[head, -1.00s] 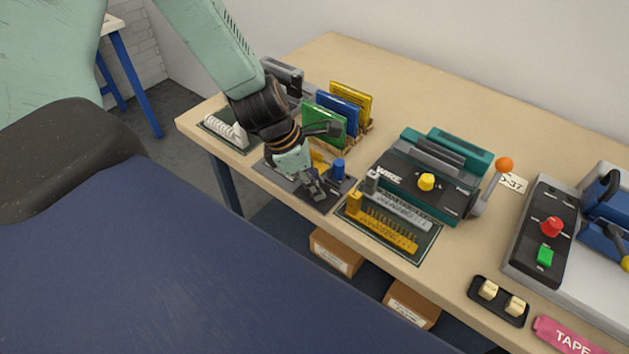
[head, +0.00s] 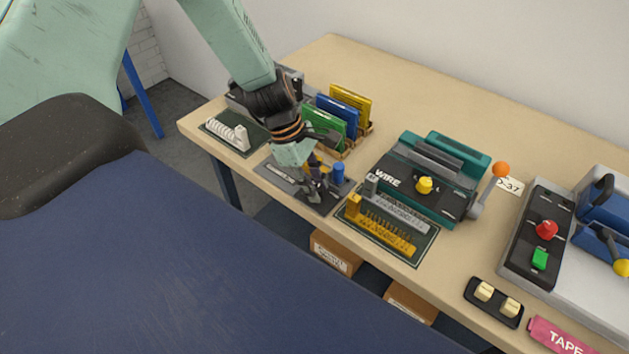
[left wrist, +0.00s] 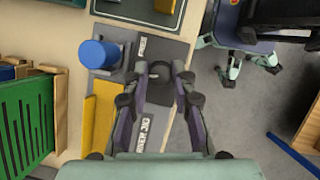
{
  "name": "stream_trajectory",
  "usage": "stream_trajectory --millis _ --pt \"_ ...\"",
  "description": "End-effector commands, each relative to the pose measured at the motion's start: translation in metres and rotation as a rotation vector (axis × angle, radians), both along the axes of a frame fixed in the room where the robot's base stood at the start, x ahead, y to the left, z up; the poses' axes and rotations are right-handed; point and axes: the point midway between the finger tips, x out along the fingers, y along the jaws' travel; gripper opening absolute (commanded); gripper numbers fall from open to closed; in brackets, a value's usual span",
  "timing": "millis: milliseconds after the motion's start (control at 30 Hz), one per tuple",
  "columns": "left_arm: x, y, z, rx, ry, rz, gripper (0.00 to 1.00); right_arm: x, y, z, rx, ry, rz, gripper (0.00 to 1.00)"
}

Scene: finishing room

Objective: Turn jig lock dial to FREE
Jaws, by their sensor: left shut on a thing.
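The jig is a flat grey plate (head: 283,178) near the table's front edge, with a blue cylinder (head: 337,174) and a yellow block on it. In the left wrist view the blue cylinder (left wrist: 98,53) and yellow block (left wrist: 103,115) stand left of my fingers. My left gripper (head: 318,194) points down over the plate's right part. In the left wrist view my left gripper (left wrist: 160,75) has its fingertips on both sides of a dark round dial (left wrist: 158,88) and is shut on it. The dial's pointer and the small labels cannot be read. My right gripper is not in view.
Green (head: 323,127), blue and yellow boards stand in a rack behind my gripper. A teal WIRE machine (head: 425,175) and a dark tray (head: 390,229) with yellow and grey combs stand close on the right. A white comb (head: 227,132) lies left. The table's back is clear.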

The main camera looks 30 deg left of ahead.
Motion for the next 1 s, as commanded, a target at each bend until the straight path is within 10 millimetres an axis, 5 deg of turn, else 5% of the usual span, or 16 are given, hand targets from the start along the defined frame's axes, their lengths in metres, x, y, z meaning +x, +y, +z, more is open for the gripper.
stream_trajectory --millis 1000 --pt "0.006 -0.002 0.001 0.001 -0.003 -0.899 0.00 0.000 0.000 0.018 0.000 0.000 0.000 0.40"
